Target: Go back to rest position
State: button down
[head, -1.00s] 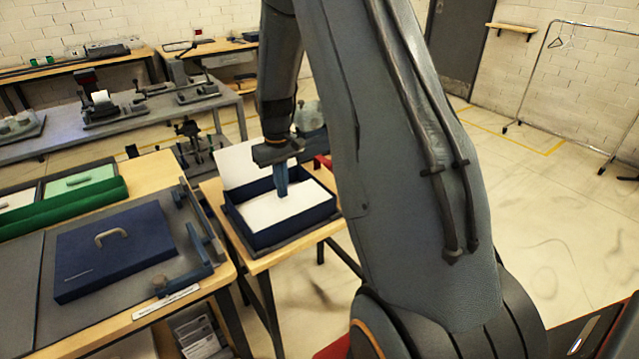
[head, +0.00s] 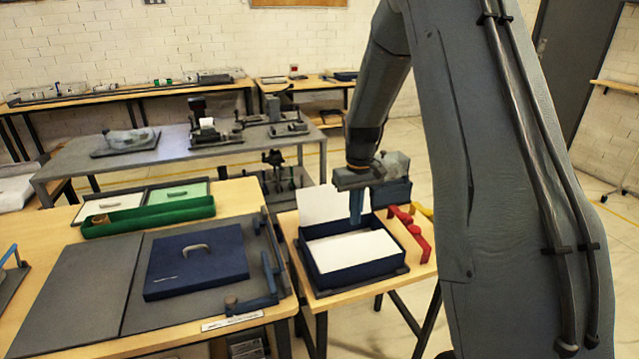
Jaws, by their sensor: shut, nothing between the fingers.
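My gripper (head: 357,205) points down above the open dark blue box (head: 352,273) on the small wooden table at centre right. Its blue fingers are shut with nothing held. White paper or lining (head: 350,248) fills the box, and a white flap (head: 330,203) stands up at its back. I cannot tell how high the fingertips are above the box. My arm fills the right side of the view and hides part of the room.
A dark blue lid with a handle (head: 196,262) lies on a grey mat on the left table. A green tray (head: 148,216) is behind it. Red clamps (head: 411,235) stand right of the box. A grey bench (head: 80,166) with devices stands behind.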

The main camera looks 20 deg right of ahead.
jog(key=s+a+r, duration=0.1)
jog(key=s+a, duration=0.3)
jog(key=s, duration=0.3)
jog(key=s+a+r+t+b, duration=0.1)
jog(key=s+a, duration=0.3)
jog(key=s, duration=0.4)
jog(key=s+a+r, duration=0.2)
jog(key=s+a, duration=0.2)
jog(key=s, duration=0.4)
jog(key=shift+s+r, duration=0.2)
jog(key=shift+r, duration=0.15)
jog(key=shift+a, duration=0.1)
